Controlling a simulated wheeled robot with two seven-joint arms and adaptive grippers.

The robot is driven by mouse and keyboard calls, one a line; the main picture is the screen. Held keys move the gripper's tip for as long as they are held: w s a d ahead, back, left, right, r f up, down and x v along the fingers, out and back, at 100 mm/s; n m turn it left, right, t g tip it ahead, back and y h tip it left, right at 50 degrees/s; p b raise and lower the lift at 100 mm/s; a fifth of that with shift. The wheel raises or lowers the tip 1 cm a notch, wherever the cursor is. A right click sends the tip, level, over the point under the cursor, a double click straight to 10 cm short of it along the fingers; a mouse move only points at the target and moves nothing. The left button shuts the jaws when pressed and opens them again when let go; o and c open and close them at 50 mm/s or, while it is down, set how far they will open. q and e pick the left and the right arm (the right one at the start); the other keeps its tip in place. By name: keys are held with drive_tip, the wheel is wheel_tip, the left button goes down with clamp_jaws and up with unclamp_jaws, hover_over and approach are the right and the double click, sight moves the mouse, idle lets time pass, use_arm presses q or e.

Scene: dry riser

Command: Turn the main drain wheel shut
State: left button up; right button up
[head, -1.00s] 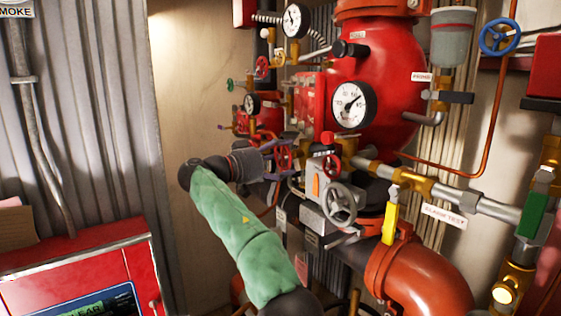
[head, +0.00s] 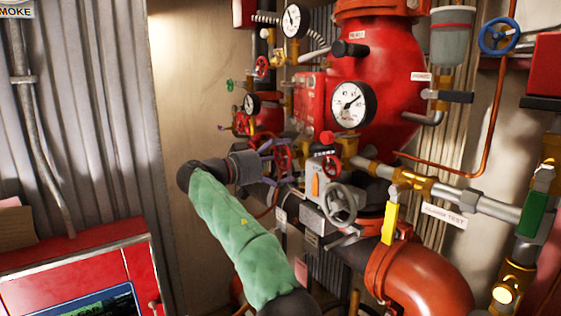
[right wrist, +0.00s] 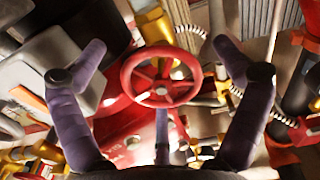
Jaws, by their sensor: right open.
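A red handwheel (head: 282,160) stands right in front of my right gripper in the head view; no readable label marks it as the main drain wheel. In the right wrist view the red wheel (right wrist: 160,91) faces me between the spread fingers. My right gripper (head: 268,165) is open, with purple fingers to either side of the wheel. In the right wrist view the gripper (right wrist: 158,62) has a clear gap between each side finger and the rim. Whether anything touches the wheel cannot be told. My left gripper is not in view.
A grey handwheel (head: 340,203) and a yellow lever (head: 391,218) are close on the right. A gauge (head: 352,104) sits on the big red valve body (head: 385,70). A red cabinet (head: 80,270) stands at lower left. The bare tan wall (head: 185,90) left of the piping is clear.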

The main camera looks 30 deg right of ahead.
drive_tip(key=a, duration=1.2)
drive_tip(key=shift+s, duration=0.45)
drive_tip(key=shift+f, duration=0.1)
